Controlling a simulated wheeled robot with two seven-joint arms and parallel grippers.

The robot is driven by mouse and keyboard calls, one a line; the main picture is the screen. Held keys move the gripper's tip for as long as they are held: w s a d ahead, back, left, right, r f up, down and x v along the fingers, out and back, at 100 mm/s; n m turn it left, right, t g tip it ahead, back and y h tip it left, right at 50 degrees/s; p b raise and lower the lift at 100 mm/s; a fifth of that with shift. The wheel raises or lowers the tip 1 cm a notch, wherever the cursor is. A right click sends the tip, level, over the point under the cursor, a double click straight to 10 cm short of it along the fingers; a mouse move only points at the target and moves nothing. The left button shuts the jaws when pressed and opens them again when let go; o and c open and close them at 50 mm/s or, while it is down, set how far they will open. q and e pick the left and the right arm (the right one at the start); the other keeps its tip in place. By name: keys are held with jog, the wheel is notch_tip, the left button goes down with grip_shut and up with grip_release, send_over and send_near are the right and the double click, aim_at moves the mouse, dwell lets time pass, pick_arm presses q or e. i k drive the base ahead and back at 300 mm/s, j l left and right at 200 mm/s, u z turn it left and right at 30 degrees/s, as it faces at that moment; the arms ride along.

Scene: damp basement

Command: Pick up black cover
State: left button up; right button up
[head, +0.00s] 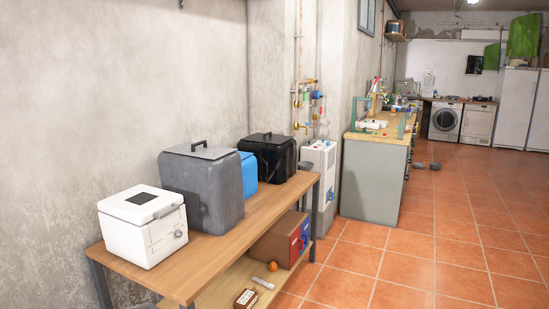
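A glossy black box (285,159) stands at the far end of the wooden table's top, near the wall. Its flat black cover (268,138) lies on top and has a small raised handle. A dark grey box (217,195) stands closer to me and also has a dark lid (198,151) with a black handle. Both lids look closed. The back sides of the boxes are hidden. Neither of my grippers can be made out in the head view.
The wooden table (215,257) also bears a white box (152,252) and a blue box (248,172). Its lower shelf holds a cardboard box (272,245), an orange ball (272,266) and small items. The tiled floor (420,260) to the right is mostly clear. A workbench (372,185) stands farther back.

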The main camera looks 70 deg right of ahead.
aim_at(276, 156)
jog(key=z, duration=2.2)
jog(key=i+l+z, duration=0.45)
jog(key=i, duration=0.8)
jog(key=i+z, duration=0.35)
jog(key=i, duration=0.85)
jog(key=i+l+u, duration=0.15)
jog(key=i, duration=0.35)
jog(key=i+u, duration=0.2)
jog(key=i, duration=0.3)
jog(key=i+l+u, duration=0.15)
jog(key=i, duration=0.35)
jog(key=i+l+u, duration=0.15)
jog(key=i+l, duration=0.25)
jog(key=i+l+u, duration=0.15)
jog(key=i+l, duration=0.15)
jog(key=i, duration=0.2)
jog(key=i+j, duration=0.1)
